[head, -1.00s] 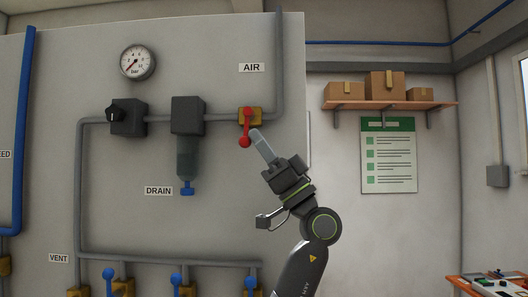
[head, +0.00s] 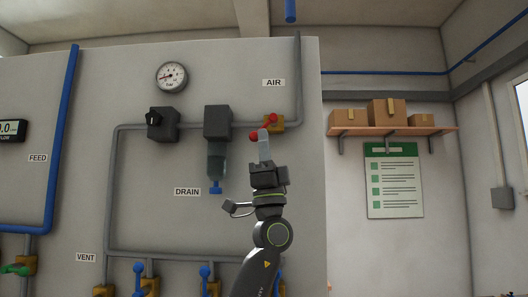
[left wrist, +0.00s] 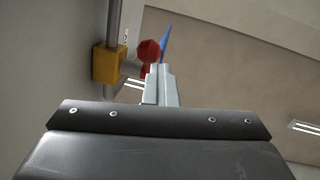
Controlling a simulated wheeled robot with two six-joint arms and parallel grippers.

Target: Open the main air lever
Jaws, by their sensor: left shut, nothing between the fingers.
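The main air lever is red with a round knob (head: 254,136) and sits on a yellow valve body (head: 277,124) below the AIR label (head: 273,83). It slants down and to the left from its pivot. My left gripper (head: 264,135) is shut and empty, pointing up, with its fingertips just right of the knob and overlapping the lever. In the left wrist view the red knob (left wrist: 150,50) is right at the fingertips (left wrist: 161,72), beside the yellow valve body (left wrist: 107,63). I cannot tell for certain whether they touch. My right gripper is not in view.
Left along the grey pipe are a dark filter with a bowl (head: 217,122) and a black-knobbed regulator (head: 162,124), with a round gauge (head: 171,77) above. Blue-handled valves (head: 139,275) line the lower pipe. A shelf with boxes (head: 387,111) is on the right wall.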

